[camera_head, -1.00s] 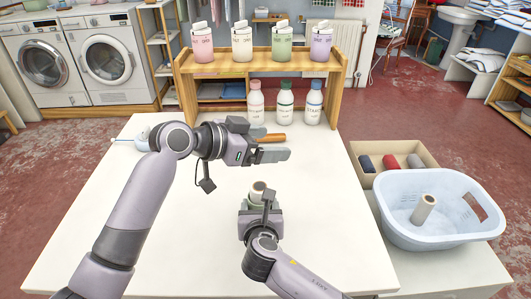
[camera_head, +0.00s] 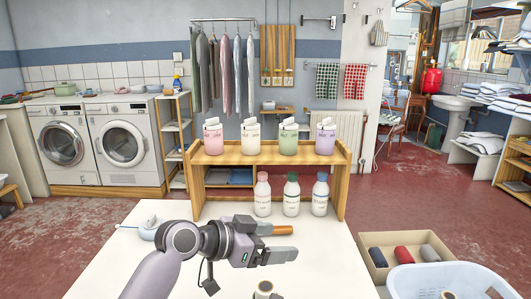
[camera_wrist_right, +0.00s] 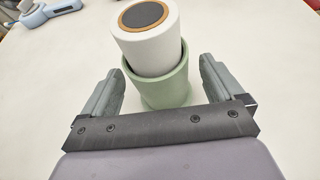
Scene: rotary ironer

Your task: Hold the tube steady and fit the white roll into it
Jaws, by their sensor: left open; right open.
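The white roll (camera_wrist_right: 150,40), with a brown ring and dark core at its top end, stands in the green tube (camera_wrist_right: 163,85) in the right wrist view. Its upper part sticks out above the rim and looks slightly tilted; how deep it sits is hidden. My right gripper (camera_wrist_right: 161,66) is open, one finger on each side of the tube, with visible gaps. In the head view only the roll's top (camera_head: 265,287) shows at the bottom edge. My left gripper (camera_head: 292,255) is open and empty above the table, beyond the roll.
A wooden shelf (camera_head: 270,160) with several bottles stands at the table's back. An orange-handled tool (camera_head: 278,229) lies behind my left gripper. At right are a cardboard box (camera_head: 440,243) of coloured rolls and a pale blue basket (camera_head: 430,280) holding another roll (camera_head: 447,295).

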